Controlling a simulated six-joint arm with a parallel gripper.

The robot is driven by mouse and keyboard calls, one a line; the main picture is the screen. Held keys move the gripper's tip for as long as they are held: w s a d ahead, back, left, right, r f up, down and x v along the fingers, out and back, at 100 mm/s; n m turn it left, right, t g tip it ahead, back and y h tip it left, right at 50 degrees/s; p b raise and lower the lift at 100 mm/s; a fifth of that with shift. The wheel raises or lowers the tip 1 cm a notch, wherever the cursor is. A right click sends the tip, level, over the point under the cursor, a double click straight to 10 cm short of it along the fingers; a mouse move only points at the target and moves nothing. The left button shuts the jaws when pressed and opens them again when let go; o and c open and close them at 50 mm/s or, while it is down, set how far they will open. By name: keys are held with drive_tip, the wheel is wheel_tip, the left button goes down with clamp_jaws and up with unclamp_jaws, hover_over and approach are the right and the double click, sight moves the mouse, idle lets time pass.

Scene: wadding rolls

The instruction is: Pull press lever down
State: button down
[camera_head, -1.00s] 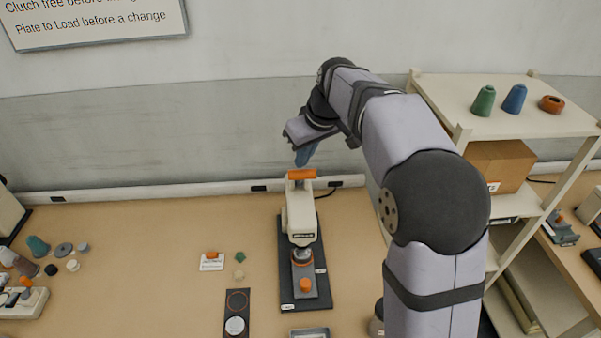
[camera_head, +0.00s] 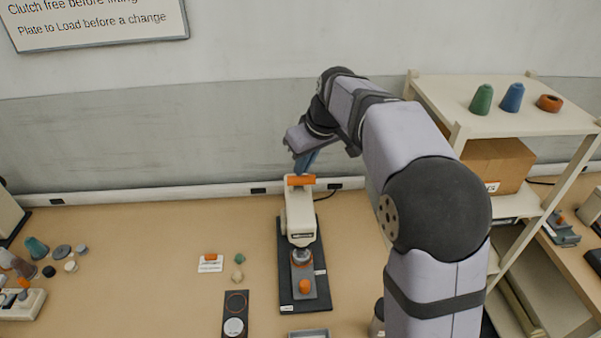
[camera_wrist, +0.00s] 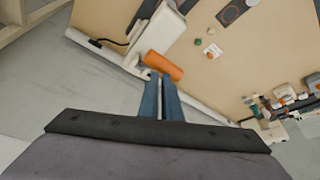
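The press (camera_head: 299,222) is a cream machine on a dark base plate on the bench. Its lever ends in an orange handle (camera_head: 300,180) at the top, which also shows in the wrist view (camera_wrist: 163,66). My gripper (camera_head: 303,172) is just above and behind the handle, pointing down. Its two blue fingers are close together in the wrist view (camera_wrist: 161,78), with little gap and nothing seen between them. The fingertips are at the handle's edge; I cannot tell whether they touch it. The handle is not between the fingers.
A shelf unit (camera_head: 550,120) with cones and a cardboard box (camera_head: 497,165) stands to the right, near my arm. The wall is close behind the press. A dark strip (camera_head: 236,314) and a small card (camera_head: 210,263) lie left of the press. Bench between them is mostly clear.

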sight(302, 181)
drive_tip(key=shift+f, duration=0.55)
drive_tip(key=shift+s+f+b, duration=0.35)
drive_tip(key=shift+f+b, duration=0.2)
drive_tip(key=shift+b, duration=0.25)
drive_tip(key=shift+w+a+f, duration=0.2)
drive_tip(key=shift+w+f, duration=0.2)
drive_tip(key=shift+w, duration=0.25)
drive_tip(key=shift+s+d+r, duration=0.1)
drive_tip(key=shift+s+r, duration=0.25)
drive_tip(key=shift+s, duration=0.05)
drive_tip(key=shift+f, duration=0.2)
drive_tip(key=shift+s+f+b, duration=0.5)
drive_tip(key=shift+f+b, duration=0.05)
drive_tip(key=shift+b, duration=0.4)
drive_tip(key=shift+f, duration=0.1)
